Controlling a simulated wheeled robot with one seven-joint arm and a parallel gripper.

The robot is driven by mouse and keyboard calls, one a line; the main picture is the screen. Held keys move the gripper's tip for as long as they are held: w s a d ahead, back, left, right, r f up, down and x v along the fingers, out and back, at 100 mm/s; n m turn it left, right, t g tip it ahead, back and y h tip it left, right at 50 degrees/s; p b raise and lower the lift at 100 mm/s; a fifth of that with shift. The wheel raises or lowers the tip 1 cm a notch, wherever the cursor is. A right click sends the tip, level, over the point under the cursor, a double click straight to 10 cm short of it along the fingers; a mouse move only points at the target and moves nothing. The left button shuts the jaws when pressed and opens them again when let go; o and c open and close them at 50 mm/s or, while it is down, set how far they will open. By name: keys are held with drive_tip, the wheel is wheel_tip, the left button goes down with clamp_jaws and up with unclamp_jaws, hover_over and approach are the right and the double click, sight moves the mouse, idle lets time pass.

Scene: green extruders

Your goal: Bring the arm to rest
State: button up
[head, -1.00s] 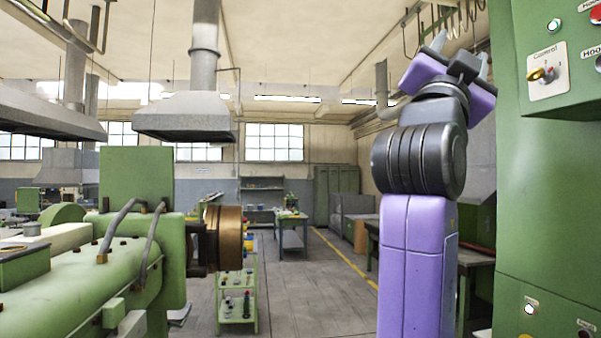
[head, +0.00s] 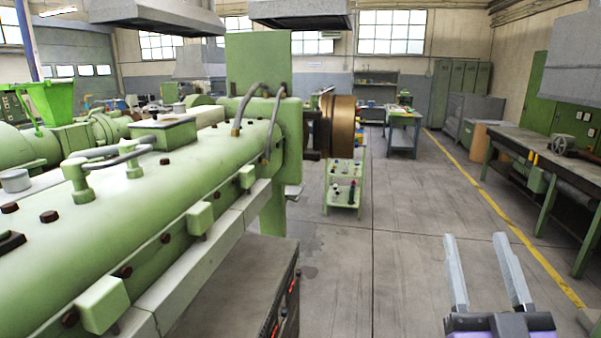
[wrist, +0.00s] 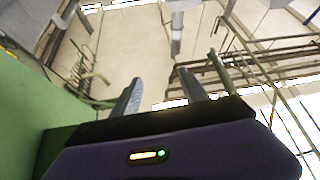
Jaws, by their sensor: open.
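My gripper (head: 484,272) shows at the bottom right of the head view, its two grey fingers pointing up and spread apart. Nothing is between them. Only the fingers and the top of the purple hand show there; the rest of my arm is below the frame. In the wrist view my gripper (wrist: 160,92) is also open and empty, with the fingers aimed toward the ceiling. No object touches the fingers in either view.
A long green extruder (head: 170,210) with a brass-coloured end (head: 337,127) fills the left. A small green trolley (head: 343,190) stands behind it. A workbench (head: 545,160) runs along the right. The grey floor (head: 420,215) in the middle is clear.

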drive_tip(key=s+a+f+g+y+b, duration=0.1)
drive_tip(key=s+f+g, duration=0.3)
drive_tip(key=s+f, duration=1.1)
drive_tip(key=s+a+f+g+y+b, duration=0.1)
drive_tip(key=s+f+g, duration=0.4)
drive_tip(key=s+f, duration=1)
drive_tip(key=s+a+y, duration=0.1)
drive_tip(key=s+a, duration=0.1)
drive_tip(key=s, duration=0.2)
drive_tip(key=shift+s+a+g, duration=0.15)
drive_tip(key=shift+s+g, duration=0.15)
